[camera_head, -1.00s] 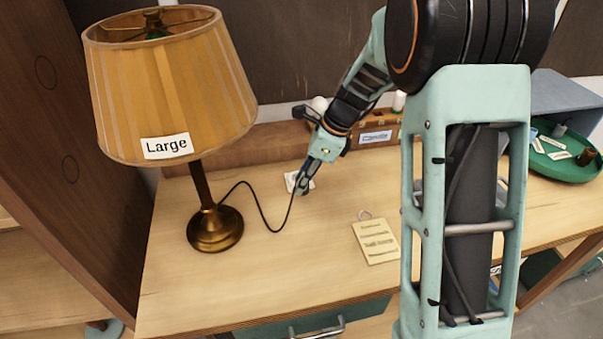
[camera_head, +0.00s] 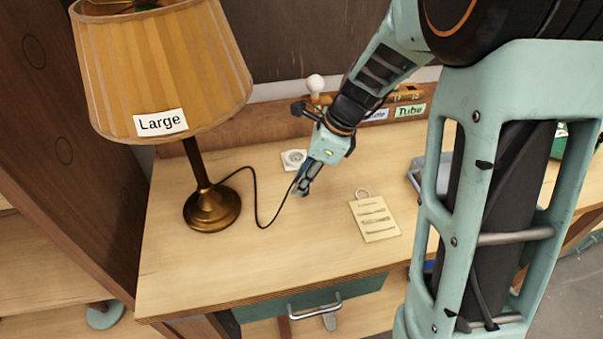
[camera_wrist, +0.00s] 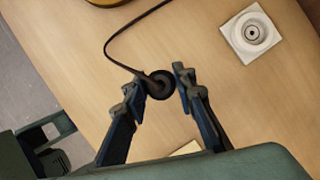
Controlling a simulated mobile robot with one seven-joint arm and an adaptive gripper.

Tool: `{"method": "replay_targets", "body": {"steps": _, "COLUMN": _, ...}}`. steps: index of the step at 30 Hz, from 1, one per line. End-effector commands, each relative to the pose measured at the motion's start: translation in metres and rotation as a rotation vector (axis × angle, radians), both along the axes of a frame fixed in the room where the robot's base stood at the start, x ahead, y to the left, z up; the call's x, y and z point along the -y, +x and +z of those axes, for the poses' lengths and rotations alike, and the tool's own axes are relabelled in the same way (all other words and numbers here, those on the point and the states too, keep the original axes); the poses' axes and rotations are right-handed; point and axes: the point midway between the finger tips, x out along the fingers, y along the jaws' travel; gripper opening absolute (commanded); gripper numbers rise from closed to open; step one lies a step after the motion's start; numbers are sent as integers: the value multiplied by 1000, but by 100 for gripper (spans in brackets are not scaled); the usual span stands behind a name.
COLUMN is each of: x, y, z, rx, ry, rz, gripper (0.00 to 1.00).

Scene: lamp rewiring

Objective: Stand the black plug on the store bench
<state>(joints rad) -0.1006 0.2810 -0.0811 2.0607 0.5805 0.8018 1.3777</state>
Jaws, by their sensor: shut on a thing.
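The black plug (camera_wrist: 160,85) sits between the two fingers of my gripper (camera_wrist: 156,90) in the wrist view. My gripper also shows in the head view (camera_head: 301,188), pointing down over the bench (camera_head: 200,265). A dark cord (camera_head: 257,200) runs from the plug to the brass base of the lamp (camera_head: 212,208), which has a pleated shade labelled "Large". My fingers hide most of the plug in the head view. I cannot tell whether the plug touches the bench top.
A white square socket plate (camera_head: 293,159) lies behind my gripper. A paper tag (camera_head: 374,217) with a ring lies to its right. Labels reading "Tube" (camera_head: 410,111) and another are on the back ledge, near a white bulb (camera_head: 315,83). The front of the bench is clear.

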Motion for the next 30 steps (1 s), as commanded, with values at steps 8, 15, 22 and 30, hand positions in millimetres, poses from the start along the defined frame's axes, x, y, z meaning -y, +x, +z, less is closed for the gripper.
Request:
{"method": "replay_targets", "body": {"steps": 8, "x": 0, "y": 0, "z": 0, "rx": 1, "ry": 0, "rz": 0, "gripper": 1}}
{"method": "replay_targets", "body": {"steps": 15, "x": 0, "y": 0, "z": -10, "rx": 0, "ry": 0, "rz": 0, "gripper": 1}}
{"method": "replay_targets", "body": {"steps": 22, "x": 0, "y": 0, "z": -24, "rx": 1, "ry": 0, "rz": 0, "gripper": 1}}
{"method": "replay_targets", "body": {"steps": 30, "x": 0, "y": 0, "z": -41, "rx": 0, "ry": 0, "rz": 0, "gripper": 1}}
